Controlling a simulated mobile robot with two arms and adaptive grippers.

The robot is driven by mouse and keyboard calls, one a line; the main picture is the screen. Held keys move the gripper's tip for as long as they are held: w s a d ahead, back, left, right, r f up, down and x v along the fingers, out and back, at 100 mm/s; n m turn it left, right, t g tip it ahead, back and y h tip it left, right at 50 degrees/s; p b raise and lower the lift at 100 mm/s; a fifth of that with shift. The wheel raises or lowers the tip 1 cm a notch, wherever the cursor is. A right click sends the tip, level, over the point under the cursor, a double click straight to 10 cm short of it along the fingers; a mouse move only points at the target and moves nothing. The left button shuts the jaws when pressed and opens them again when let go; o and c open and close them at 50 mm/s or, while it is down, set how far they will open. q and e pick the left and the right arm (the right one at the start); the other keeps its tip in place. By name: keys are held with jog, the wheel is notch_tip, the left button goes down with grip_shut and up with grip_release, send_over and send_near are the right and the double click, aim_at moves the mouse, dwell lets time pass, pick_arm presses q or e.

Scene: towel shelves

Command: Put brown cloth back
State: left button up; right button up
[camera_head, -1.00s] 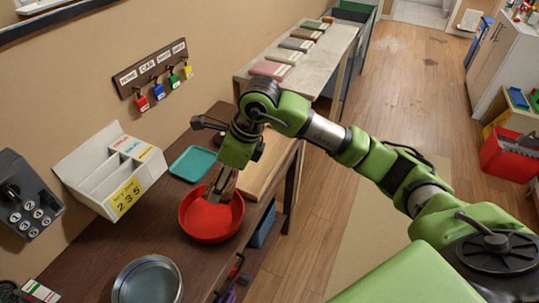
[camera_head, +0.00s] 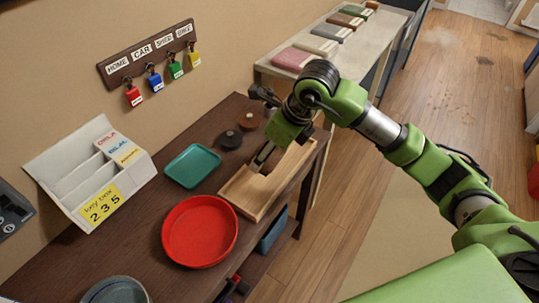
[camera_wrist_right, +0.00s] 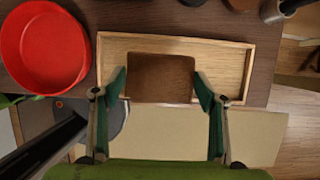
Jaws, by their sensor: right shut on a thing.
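My right gripper (camera_head: 263,158) is over the wooden tray (camera_head: 228,196) on the dark bench, right of the red round tray (camera_head: 200,232). In the right wrist view its two fingers (camera_wrist_right: 161,90) are at either side of a flat brown cloth (camera_wrist_right: 160,78) and shut on it. The cloth hides part of the wooden tray (camera_wrist_right: 110,45); I cannot tell whether it touches the tray. In the head view the held cloth is mostly hidden by the gripper. My left gripper is not in view.
A pale shelf (camera_head: 287,72) behind holds a row of folded cloths, including a pink one (camera_head: 293,59) and a brown one (camera_head: 345,19). A teal tray (camera_head: 192,166), dark round pieces (camera_head: 229,140) and a white key box (camera_head: 85,175) are on the bench. Floor at right is open.

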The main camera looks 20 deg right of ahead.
jog(key=w+f, duration=0.1)
jog(key=f, duration=0.1)
jog(key=w+d+f, duration=0.1)
jog(key=f, duration=0.1)
jog(key=shift+w+d, duration=0.15)
jog(key=shift+w, duration=0.25)
jog(key=shift+w+d+f+p, duration=0.15)
jog(key=shift+w+f+p, duration=0.15)
jog(key=shift+f, duration=0.1)
notch_tip(320, 180, down, 3)
jog(key=shift+f+p, duration=0.1)
jog(key=shift+p, duration=0.6)
jog(key=shift+f+b, duration=0.25)
jog(key=shift+b, duration=0.05)
jog(key=o, duration=1)
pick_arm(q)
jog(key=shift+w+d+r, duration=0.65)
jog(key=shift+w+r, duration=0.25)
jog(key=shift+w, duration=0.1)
